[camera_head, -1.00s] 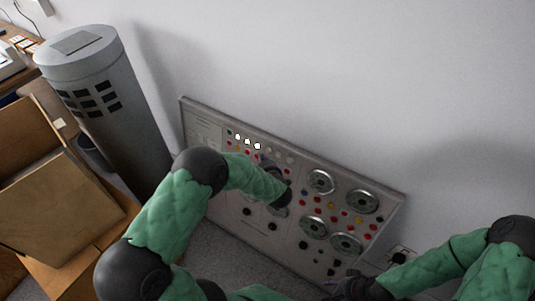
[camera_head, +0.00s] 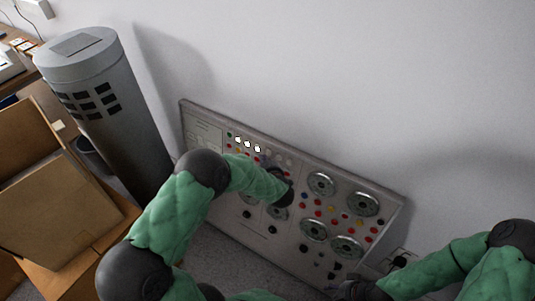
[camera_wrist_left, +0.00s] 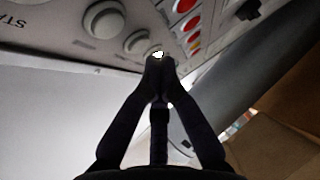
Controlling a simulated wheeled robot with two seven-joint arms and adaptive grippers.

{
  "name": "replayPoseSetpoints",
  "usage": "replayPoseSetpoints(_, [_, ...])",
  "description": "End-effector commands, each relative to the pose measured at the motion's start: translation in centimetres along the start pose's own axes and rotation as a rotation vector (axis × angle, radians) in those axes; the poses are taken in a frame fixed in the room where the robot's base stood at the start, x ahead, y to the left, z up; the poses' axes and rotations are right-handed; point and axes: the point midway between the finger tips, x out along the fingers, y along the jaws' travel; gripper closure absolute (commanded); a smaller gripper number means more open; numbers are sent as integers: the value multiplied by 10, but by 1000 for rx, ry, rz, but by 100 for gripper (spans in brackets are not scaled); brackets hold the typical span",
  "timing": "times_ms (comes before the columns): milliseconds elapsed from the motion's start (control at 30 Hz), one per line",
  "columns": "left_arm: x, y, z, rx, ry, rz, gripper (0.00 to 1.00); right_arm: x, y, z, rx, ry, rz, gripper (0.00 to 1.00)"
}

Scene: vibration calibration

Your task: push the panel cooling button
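The grey control panel (camera_head: 215,118) leans against the wall, with a row of round buttons along its upper part. Three buttons at the left of that row glow white, among them a lit button (camera_head: 257,148); the others are unlit. Labels are too small to read, so I cannot tell which button is panel cooling. My left gripper (camera_wrist_left: 158,62) is shut and empty, its fingertips at a lit white button (camera_wrist_left: 158,53) beside grey unlit buttons (camera_wrist_left: 103,19). I cannot tell whether they touch. In the head view my left forearm partly covers the panel. My right gripper (camera_head: 352,289) is low at the panel's right end, its fingers unclear.
Red, yellow and dark knobs and several round dials (camera_head: 321,184) fill the panel's right half. A grey cylinder (camera_head: 105,115) stands left of the panel, with cardboard boxes (camera_head: 50,215) in front of it. A wall socket (camera_head: 401,257) is right of the panel.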

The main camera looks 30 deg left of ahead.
Motion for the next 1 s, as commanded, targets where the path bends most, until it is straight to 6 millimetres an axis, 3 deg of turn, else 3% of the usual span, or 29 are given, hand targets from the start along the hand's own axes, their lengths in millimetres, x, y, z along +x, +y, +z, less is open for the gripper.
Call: replayPoseSetpoints(1000, [6, 2, 6, 0, 0, -1, 100, 4, 2, 0, 0, 0, 0, 46])
